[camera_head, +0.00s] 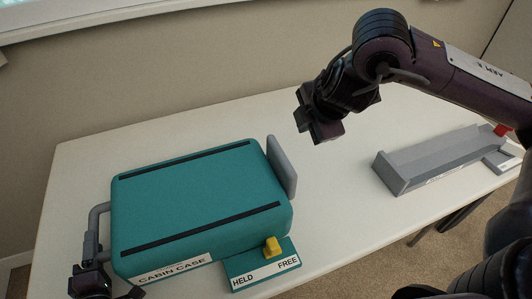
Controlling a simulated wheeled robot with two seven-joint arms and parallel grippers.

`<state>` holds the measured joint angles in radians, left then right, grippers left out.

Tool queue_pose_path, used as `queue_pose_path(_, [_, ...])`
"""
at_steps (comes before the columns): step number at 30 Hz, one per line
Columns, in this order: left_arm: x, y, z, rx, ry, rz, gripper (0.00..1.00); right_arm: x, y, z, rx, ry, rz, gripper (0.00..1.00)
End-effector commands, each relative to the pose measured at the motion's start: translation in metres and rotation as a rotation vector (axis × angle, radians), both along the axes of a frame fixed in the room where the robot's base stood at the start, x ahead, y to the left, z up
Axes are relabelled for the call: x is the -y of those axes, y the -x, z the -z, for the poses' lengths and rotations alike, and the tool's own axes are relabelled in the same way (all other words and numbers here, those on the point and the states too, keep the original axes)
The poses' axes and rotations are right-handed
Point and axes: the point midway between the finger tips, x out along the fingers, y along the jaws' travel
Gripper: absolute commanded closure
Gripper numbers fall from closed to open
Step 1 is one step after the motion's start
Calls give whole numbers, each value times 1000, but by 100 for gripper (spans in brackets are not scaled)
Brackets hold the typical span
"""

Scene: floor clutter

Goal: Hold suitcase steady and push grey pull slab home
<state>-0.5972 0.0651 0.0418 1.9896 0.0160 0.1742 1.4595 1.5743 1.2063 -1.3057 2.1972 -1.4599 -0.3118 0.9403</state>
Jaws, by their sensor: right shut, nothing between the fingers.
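The teal suitcase (190,207), labelled CABIN CASE, lies flat on the white table. The grey pull slab (282,166) stands upright at the suitcase's right end; whether a gap lies between them is hard to tell. A grey handle (96,222) sticks out from the left end. My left gripper (100,291) is at the lower left, by the handle's near end and the suitcase's near left corner; its fingers are partly cut off by the frame. My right gripper (317,130) is shut and empty, raised above the table, right of and beyond the slab.
A yellow knob (272,247) sits on a teal plate marked HELD and FREE at the suitcase's front, nearer FREE. A long grey tray (435,160) lies at the table's right, with a red piece (502,130) by its far end. The table between slab and tray is clear.

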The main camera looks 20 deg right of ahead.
Motion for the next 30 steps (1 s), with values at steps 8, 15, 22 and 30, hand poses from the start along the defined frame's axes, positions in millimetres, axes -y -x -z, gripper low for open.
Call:
queue_pose_path(8, [-1,3,2,-7,-9,-2,52,0,0,0,0,0,0,100])
queue_pose_path(15, [-1,38,2,-8,-5,-2,52,0,0,0,0,0,0,100])
queue_pose_path(22, [1,85,1,-6,-4,-2,52,0,0,0,0,0,0,100])
queue_pose_path(30, [2,117,0,-1,-2,-1,52,0,0,0,0,0,0,100])
